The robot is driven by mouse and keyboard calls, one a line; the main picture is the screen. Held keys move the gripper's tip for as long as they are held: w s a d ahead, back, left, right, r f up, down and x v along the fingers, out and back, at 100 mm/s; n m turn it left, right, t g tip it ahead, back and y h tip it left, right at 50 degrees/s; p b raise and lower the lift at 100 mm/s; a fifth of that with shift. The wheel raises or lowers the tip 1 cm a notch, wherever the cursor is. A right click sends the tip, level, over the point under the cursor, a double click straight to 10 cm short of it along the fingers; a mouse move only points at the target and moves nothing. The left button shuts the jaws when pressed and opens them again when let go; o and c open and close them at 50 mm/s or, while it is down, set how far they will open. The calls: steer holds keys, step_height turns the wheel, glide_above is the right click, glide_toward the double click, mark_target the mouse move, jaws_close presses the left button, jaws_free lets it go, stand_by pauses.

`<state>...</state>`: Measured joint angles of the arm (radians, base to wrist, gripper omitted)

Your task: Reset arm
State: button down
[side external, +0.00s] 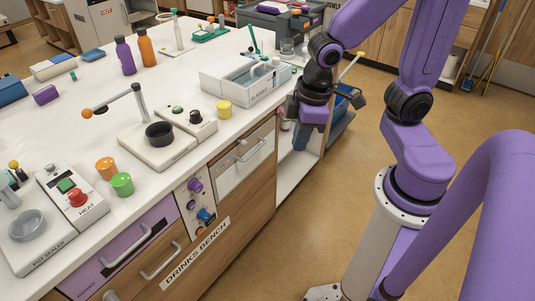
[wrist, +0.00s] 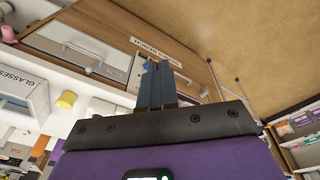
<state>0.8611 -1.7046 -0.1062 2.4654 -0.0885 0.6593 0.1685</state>
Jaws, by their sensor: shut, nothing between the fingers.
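My gripper (side external: 300,138) hangs in front of the bench's right end, off the edge of the white worktop, with its fingers pointing down beside the open shelf. My purple arm reaches down to it from the upper right. In the wrist view my gripper (wrist: 156,64) shows its two dark blue fingers pressed together, with nothing between them. Beyond the fingers lies the wooden front of the bench, tilted in the picture.
A white tray (side external: 228,86) stands near my gripper on the worktop (side external: 165,88). Drawers with bar handles (side external: 245,150) line the front. A small open shelf (side external: 294,178) is near the fingers. The brown floor (side external: 335,215) is clear between bench and arm.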

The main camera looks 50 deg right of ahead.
steer(key=s+r+n+g, duration=0.1)
steer(key=s+n, duration=0.3)
steer(key=s, duration=0.4)
steer(key=shift+s+d+r, duration=0.2)
steer(key=shift+d+r, duration=0.25)
steer(key=shift+r, duration=0.45)
